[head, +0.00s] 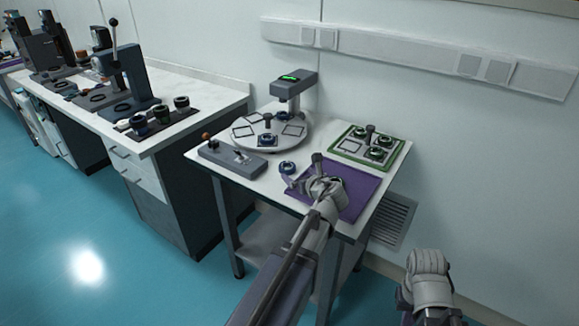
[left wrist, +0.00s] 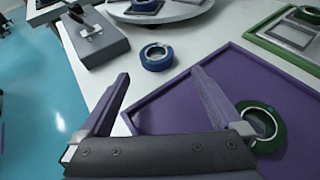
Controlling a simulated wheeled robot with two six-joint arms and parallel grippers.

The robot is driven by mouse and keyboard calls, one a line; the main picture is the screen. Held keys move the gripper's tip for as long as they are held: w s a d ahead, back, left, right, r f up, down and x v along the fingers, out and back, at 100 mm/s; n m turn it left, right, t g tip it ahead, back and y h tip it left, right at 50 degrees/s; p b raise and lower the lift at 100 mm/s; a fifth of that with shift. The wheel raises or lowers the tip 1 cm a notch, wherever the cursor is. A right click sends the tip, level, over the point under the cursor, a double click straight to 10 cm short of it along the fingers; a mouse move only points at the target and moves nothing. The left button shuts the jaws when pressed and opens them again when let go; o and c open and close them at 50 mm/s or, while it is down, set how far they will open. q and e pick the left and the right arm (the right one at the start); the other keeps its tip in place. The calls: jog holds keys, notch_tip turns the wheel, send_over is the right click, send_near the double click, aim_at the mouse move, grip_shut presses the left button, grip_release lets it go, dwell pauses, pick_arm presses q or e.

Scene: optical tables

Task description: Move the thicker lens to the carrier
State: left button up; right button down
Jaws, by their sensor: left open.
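A blue-ringed lens (head: 287,168) lies flat on the white table; it also shows in the left wrist view (left wrist: 157,57). A green-ringed lens (left wrist: 262,125) lies on the purple tray (head: 361,187), mostly hidden behind my arm in the head view. Which of the two is thicker is hard to tell. My left gripper (head: 304,172) is open and empty, its fingers pointing towards the blue-ringed lens, which shows beyond the gap between the fingertips (left wrist: 160,75). My right gripper (head: 429,264) is low at the right, off the table; its fingers are unclear. I cannot tell which fixture is the carrier.
A round turntable (head: 240,143) with square frames and a blue-ringed lens (head: 267,140) stands under a grey instrument (head: 293,84). A grey lever box (head: 232,161) is at the left table edge. A green-rimmed tray (head: 403,146) with several slots and lenses sits back right.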

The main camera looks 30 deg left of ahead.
aim_at(288, 166)
pick_arm(q)
jog(key=b+x, duration=0.1)
jog(key=x, duration=0.1)
jog(key=shift+w+a+f, duration=0.15)
jog(key=shift+a, duration=0.05)
jog(key=shift+w+a, duration=0.2)
jog(key=shift+a, duration=0.15)
jog(key=b+x, duration=0.1)
jog(key=x, duration=0.3)
jog(key=shift+a, duration=0.35)
jog(key=c, duration=1.5)
jog(key=shift+r, duration=0.2)
